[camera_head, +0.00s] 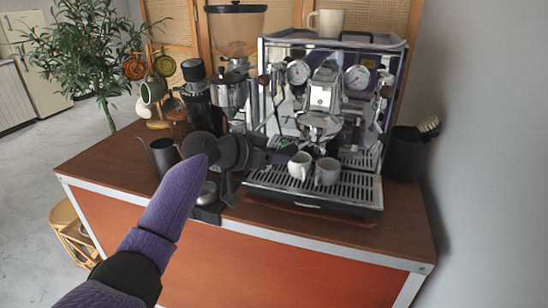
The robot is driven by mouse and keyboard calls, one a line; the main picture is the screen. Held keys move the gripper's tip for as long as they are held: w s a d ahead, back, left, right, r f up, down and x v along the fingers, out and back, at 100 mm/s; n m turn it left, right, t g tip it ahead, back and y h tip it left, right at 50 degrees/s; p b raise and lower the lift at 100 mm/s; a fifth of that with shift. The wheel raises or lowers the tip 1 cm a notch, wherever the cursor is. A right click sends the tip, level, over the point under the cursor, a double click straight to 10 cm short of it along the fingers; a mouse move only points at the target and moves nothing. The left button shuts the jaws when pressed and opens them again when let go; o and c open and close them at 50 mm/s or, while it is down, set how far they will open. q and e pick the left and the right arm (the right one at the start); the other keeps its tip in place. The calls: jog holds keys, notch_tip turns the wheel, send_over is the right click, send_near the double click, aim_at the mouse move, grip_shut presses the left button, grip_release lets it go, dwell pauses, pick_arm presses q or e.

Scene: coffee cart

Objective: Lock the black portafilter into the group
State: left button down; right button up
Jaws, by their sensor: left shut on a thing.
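The espresso machine (390,62) stands on the cart, with its chrome group (322,122) at the front centre. My left arm comes in from the lower left, and my left gripper (282,156) is at the machine's left front, below and left of the group. It is shut on a dark, small piece, which looks like the handle of the black portafilter (292,150). My gripper and wrist hide most of it, so its basket and its exact tilt are unclear. I cannot tell whether it touches the group. My right gripper is out of view.
Two cups (327,172) stand on the drip tray (352,190), just right of my gripper. A grinder (232,92) stands behind my wrist. A dark pitcher (163,154) is at left, a black bin (405,154) at right. The cart's front right top is clear.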

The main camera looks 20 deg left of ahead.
pick_arm(q)
jog(key=shift+r, duration=0.85)
dwell(0.3)
jog(key=shift+s+d+n+t+y, duration=0.4)
jog(key=shift+d+n+y, duration=0.2)
jog(key=shift+y, duration=0.1)
jog(key=shift+d, duration=0.1)
jog(key=shift+s+d+f+n+t+y, duration=0.1)
jog(key=shift+s+d+n+t+y, duration=0.2)
jog(key=shift+d+n+y, duration=0.35)
jog(key=shift+s+d+n+t+y, duration=0.25)
jog(key=shift+d+n+t+y, duration=0.05)
jog(key=shift+d+n+y, duration=0.4)
